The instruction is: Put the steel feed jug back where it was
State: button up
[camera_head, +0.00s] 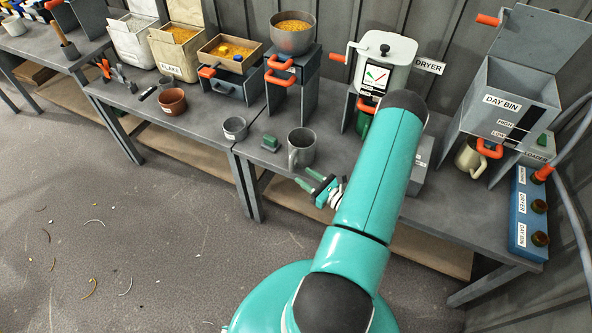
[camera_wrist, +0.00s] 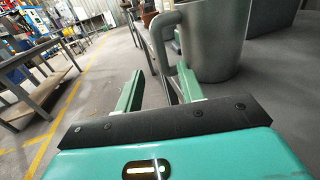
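The steel feed jug (camera_head: 301,148) is a grey metal jug standing upright near the front edge of the bench, its handle on the front left side. In the wrist view the jug (camera_wrist: 218,42) fills the upper right, with its handle (camera_wrist: 160,45) toward my fingers. My gripper (camera_head: 313,182) is open and empty, just in front of the jug at the bench edge. In the wrist view the two fingers of my gripper (camera_wrist: 158,88) are spread. The handle shows ahead of the gap, near the right finger; I cannot tell whether they touch.
A green block (camera_head: 269,143) and small grey cup (camera_head: 235,128) stand left of the jug. The dryer (camera_head: 385,65) stands behind my arm. A cream jug (camera_head: 470,157) sits under the day bin (camera_head: 515,92). A terracotta pot (camera_head: 172,101) is farther left. The floor in front is open.

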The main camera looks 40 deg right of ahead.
jog(key=s, duration=0.5)
jog(key=w+a+r+n+g+y, duration=0.4)
jog(key=a+r+n+g+y, duration=0.15)
jog(key=a+r+n, duration=0.45)
jog(key=w+a+r+n+g+y, duration=0.45)
jog(key=a+r+n+g, duration=0.3)
jog(key=r, duration=0.35)
jog(key=s+a+r+n+h, duration=0.5)
jog(key=a+r+n, duration=0.2)
jog(key=r, duration=0.3)
jog(key=s+a+r+n+h, duration=0.6)
jog(key=a+r+n, duration=0.1)
jog(key=r+n, duration=0.3)
jog(key=shift+s+r+t+h, duration=0.15)
jog(key=shift+r+t+h, duration=0.1)
jog(key=shift+t+h, duration=0.05)
jog(key=shift+d, duration=0.15)
